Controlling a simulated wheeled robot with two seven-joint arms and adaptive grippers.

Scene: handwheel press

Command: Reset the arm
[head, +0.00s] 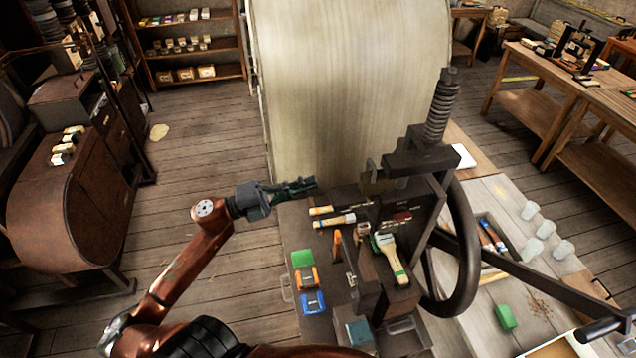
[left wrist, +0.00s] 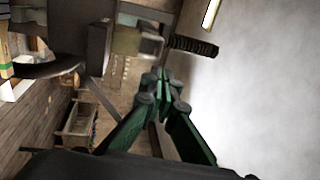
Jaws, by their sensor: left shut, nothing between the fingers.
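My left arm (head: 180,270) comes in from the lower left, orange-red and bent up at the elbow. Its dark green left gripper (head: 308,184) is shut and empty, held in the air left of the press and apart from it. In the left wrist view the fingers of the gripper (left wrist: 163,82) meet at their tips with nothing between them. The dark handwheel press (head: 412,180) stands on the bench with its screw (head: 440,105) upright. Its handwheel (head: 467,250) is at the right side. My right gripper does not show.
A large pale roll (head: 350,90) stands behind. Wooden floor (head: 210,150) is open to the left. A long bar (head: 530,272) reaches right.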

